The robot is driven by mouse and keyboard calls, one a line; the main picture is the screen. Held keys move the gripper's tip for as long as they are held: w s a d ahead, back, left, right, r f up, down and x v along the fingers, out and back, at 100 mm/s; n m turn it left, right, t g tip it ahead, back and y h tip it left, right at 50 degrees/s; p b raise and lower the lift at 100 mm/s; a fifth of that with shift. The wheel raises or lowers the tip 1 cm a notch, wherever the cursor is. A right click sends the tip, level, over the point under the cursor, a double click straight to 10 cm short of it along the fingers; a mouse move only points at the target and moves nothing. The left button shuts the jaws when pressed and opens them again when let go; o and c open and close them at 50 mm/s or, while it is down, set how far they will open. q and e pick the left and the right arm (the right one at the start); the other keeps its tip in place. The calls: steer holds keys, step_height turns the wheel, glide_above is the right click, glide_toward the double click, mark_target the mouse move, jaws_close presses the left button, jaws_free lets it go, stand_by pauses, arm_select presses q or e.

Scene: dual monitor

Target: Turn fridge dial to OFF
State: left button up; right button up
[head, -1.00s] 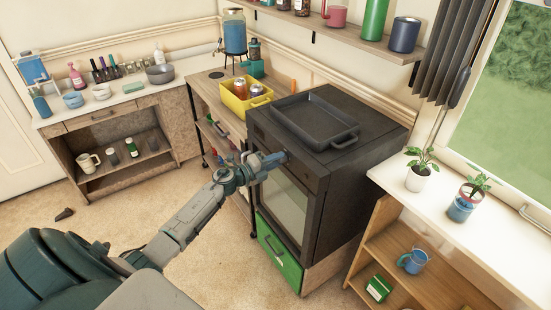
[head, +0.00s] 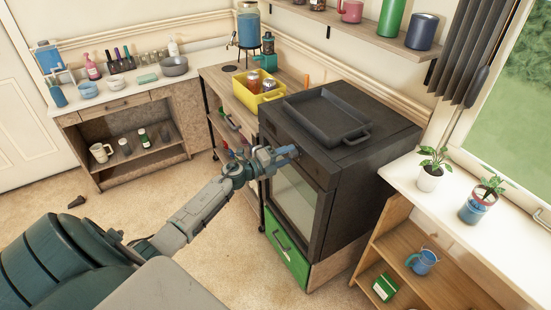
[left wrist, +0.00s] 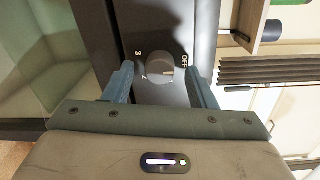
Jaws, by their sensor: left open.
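The dial (left wrist: 159,68) is a round grey knob on the dark front panel of the black appliance (head: 372,160). In the left wrist view, a "3" shows at its upper left and "OFF" at its upper right. A pale mark lies on the right part of the knob; its exact setting is hard to read. My left gripper (head: 287,153) is at the appliance's upper front. Its fingers are open on either side of the dial, with gaps visible in the left wrist view (left wrist: 160,75). The dial is hidden by the gripper in the head view. My right gripper is not in view.
A black tray (head: 325,113) lies on the appliance. A green drawer (head: 287,257) is below its glass door. A wooden cart with a yellow bin (head: 259,101) stands at left. A white-topped shelf (head: 410,190) with plants stands at right. Open floor lies in front.

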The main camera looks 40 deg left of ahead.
arm_select(q)
steer(key=b+v, duration=0.4)
steer(key=v, duration=0.6)
steer(key=shift+s, duration=0.1)
